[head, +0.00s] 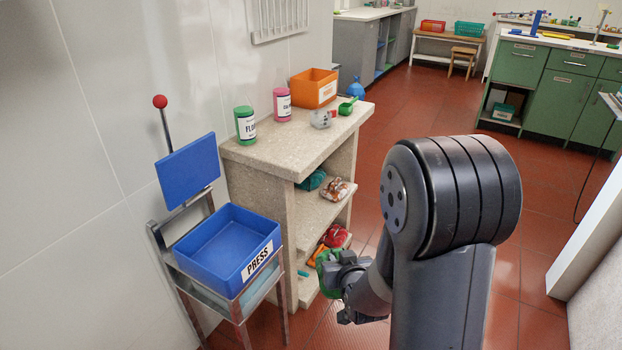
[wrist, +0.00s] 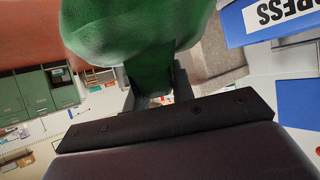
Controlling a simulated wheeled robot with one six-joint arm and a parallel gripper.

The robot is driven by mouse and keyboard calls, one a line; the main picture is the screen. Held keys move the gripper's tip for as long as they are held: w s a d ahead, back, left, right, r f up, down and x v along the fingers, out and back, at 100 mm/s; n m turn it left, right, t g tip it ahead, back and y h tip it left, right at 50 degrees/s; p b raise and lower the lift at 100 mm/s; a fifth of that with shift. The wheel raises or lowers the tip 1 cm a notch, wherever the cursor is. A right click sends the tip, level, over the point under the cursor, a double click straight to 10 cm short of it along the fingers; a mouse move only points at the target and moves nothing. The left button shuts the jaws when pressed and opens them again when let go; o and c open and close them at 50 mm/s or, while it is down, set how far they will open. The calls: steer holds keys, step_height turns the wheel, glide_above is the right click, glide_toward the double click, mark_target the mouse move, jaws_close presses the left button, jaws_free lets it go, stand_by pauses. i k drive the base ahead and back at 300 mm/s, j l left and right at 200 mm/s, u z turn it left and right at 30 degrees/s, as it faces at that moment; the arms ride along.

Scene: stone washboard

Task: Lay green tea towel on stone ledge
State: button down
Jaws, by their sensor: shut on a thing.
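My gripper (head: 345,285) is low in front of the stone unit's shelves in the head view. It is shut on the green tea towel (head: 327,262), which shows only partly beside the fingers. In the wrist view the green towel (wrist: 135,35) fills the upper middle, bunched between the jaws. The stone ledge (head: 265,148) is the speckled top of the stone unit, higher than my gripper and apart from it.
On the ledge stand a green bottle (head: 245,124), a pink bottle (head: 282,104), an orange bin (head: 314,88), a grey item (head: 321,119) and a green scoop (head: 347,106). The ledge's front left is bare. A blue PRESS tray (head: 225,245) stands left. Shelves below hold several items.

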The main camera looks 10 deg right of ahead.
mark_target(290, 146)
steer(key=i+l, duration=0.8)
